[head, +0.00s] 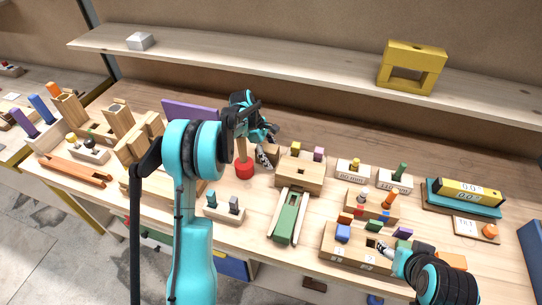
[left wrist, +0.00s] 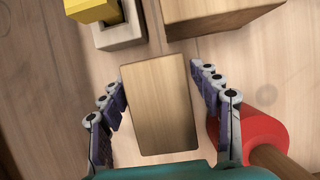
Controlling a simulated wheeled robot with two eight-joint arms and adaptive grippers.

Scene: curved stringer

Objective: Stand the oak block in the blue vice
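A plain oak-coloured block (left wrist: 160,105) is between the fingers of my left gripper (left wrist: 157,75) in the left wrist view. In the head view my left gripper (head: 268,144) is low over the bench, beside a red round base with a wooden handle (head: 244,168). My right gripper (head: 383,247) is above a slotted wooden tray at the lower right; its opening is too small to judge. I cannot make out a blue vice with certainty.
A wooden box (head: 301,172) with small pegs stands right of my left gripper; a green tool (head: 288,217) lies in front. Several wooden blocks stand at the left. The shelf (head: 270,55) holds a yellow frame (head: 410,67). A blue item (head: 533,245) is at the right edge.

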